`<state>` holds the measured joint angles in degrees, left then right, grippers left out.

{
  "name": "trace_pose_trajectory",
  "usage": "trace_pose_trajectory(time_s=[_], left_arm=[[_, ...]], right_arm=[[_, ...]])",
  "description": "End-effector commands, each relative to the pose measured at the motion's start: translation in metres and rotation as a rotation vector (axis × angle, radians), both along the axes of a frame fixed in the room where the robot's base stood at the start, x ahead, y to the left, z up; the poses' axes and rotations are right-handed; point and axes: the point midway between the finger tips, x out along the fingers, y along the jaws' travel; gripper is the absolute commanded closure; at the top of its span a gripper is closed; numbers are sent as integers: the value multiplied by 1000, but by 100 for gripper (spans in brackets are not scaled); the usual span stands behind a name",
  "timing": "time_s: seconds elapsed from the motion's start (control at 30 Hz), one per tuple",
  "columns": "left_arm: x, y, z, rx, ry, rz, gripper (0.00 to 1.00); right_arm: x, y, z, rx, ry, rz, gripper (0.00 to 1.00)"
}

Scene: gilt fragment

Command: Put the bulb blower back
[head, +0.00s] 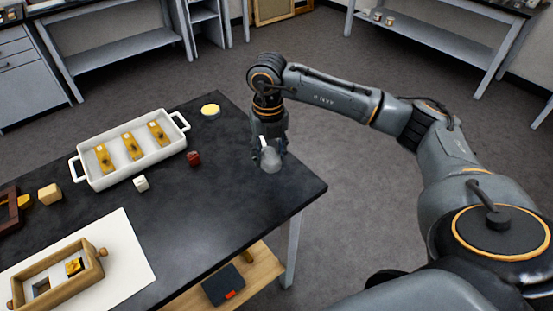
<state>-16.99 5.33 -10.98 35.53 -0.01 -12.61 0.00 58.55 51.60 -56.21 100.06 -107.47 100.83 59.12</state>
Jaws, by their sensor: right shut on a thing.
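My right gripper (268,146) points down over the right end of the black table (245,195). It is shut on a pale grey rounded thing (271,161), which looks like the bulb blower. A thin white part shows between the fingers. The blower is at or just above the tabletop; I cannot tell whether it touches. The fingers hide part of it. My left gripper is not in view.
A white tray (128,178) holds several gold-coloured pieces. A dark red jar (193,158), a small white block (141,183) and a yellow disc (210,110) stand near it. A wooden frame (95,262) lies on a white sheet (135,262). The front right tabletop is clear.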

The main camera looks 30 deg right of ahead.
Motion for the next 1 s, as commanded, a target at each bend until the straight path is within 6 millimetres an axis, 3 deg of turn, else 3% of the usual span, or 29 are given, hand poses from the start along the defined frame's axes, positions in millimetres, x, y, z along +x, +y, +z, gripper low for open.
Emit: trace_pose_trajectory(time_s=[0.1, 0.3, 0.47, 0.7, 1.0], left_arm=[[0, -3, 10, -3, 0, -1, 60], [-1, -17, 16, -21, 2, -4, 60], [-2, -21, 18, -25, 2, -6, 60], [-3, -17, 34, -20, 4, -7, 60], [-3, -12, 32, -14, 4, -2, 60]], right_arm=[[12, -17, -22, -2, 6, -3, 90], [27, -33, -49, 0, 2, 0, 90], [32, -40, -59, -1, 1, 0, 90], [32, -40, -88, 0, 2, 2, 90], [33, -40, -92, 0, -1, 2, 90]])
